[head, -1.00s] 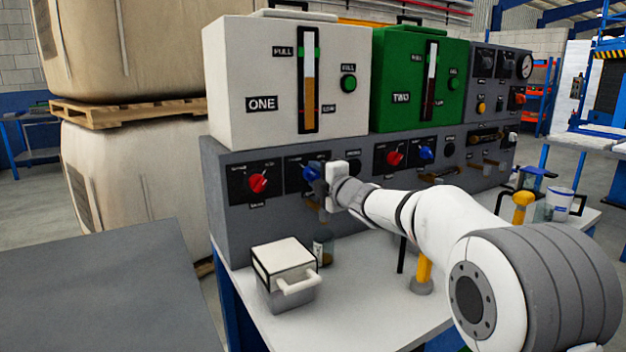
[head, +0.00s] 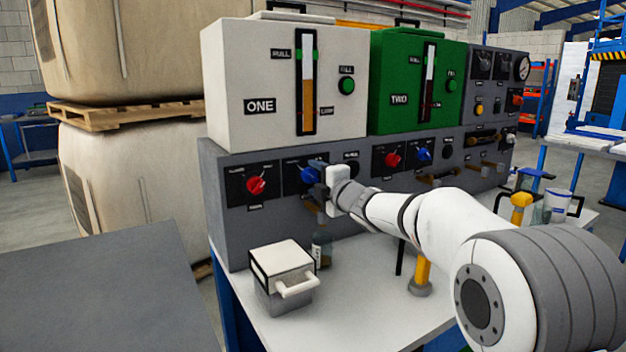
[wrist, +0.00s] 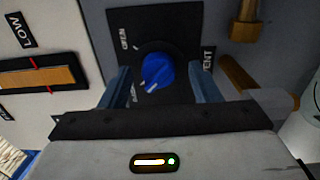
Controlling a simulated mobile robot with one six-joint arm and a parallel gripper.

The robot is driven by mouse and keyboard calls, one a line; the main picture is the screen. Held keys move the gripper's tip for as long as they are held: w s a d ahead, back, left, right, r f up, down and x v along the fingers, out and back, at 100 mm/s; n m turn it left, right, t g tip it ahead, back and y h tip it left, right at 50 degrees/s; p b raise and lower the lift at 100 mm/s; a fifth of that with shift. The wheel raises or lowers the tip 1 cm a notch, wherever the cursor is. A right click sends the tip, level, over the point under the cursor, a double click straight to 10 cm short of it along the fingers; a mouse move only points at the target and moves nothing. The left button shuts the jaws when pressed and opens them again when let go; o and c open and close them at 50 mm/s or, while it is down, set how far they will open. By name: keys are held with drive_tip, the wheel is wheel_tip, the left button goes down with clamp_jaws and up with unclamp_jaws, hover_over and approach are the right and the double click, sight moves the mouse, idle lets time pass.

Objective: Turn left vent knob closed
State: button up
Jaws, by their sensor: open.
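The left vent knob (head: 309,174) is blue and sits on a black plate on the grey panel, under the white tank marked ONE. In the wrist view the blue knob (wrist: 158,73) shows whole, with white marks on its face and part of the words OPEN and VENT on its plate. My gripper (wrist: 160,85) is open, with one finger on each side of the knob and gaps visible between fingers and knob. In the head view my gripper (head: 322,172) is close in front of the plate and partly covers it.
A red knob (head: 256,185) is left of the blue one; another red knob (head: 392,160) and blue knob (head: 424,153) are to the right. A white-topped box with a handle (head: 283,262) and a small bottle (head: 321,247) stand on the bench below.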

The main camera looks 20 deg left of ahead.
drive_tip(key=v, duration=0.7)
drive_tip(key=shift+w, duration=0.1)
drive_tip(key=d+r+m+t+h+p, duration=0.1)
drive_tip(key=d+r+m+h+p, duration=0.3)
drive_tip(key=d, duration=0.3)
drive_tip(key=d+r+m+t+h+p, duration=0.1)
drive_tip(key=d+r+m+h+p, duration=0.15)
drive_tip(key=d+m+p, duration=0.4)
drive_tip(key=s+d+m+g+h+p, duration=0.3)
drive_tip(key=s+d+m+h+p, duration=0.55)
drive_tip(key=d, duration=0.65)
drive_tip(key=s+d+m+g+p, duration=0.3)
drive_tip(key=s+m+g+p, duration=0.1)
drive_tip(key=s, duration=0.8)
drive_tip(key=s+d+f+m+g+y+p, duration=0.1)
drive_tip(key=s+d+m+g+p, duration=0.2)
drive_tip(key=s, duration=1)
drive_tip(key=shift+d+m+g+p, duration=0.3)
drive_tip(key=shift+m+g+p, duration=0.25)
drive_tip(key=shift+m, duration=0.45)
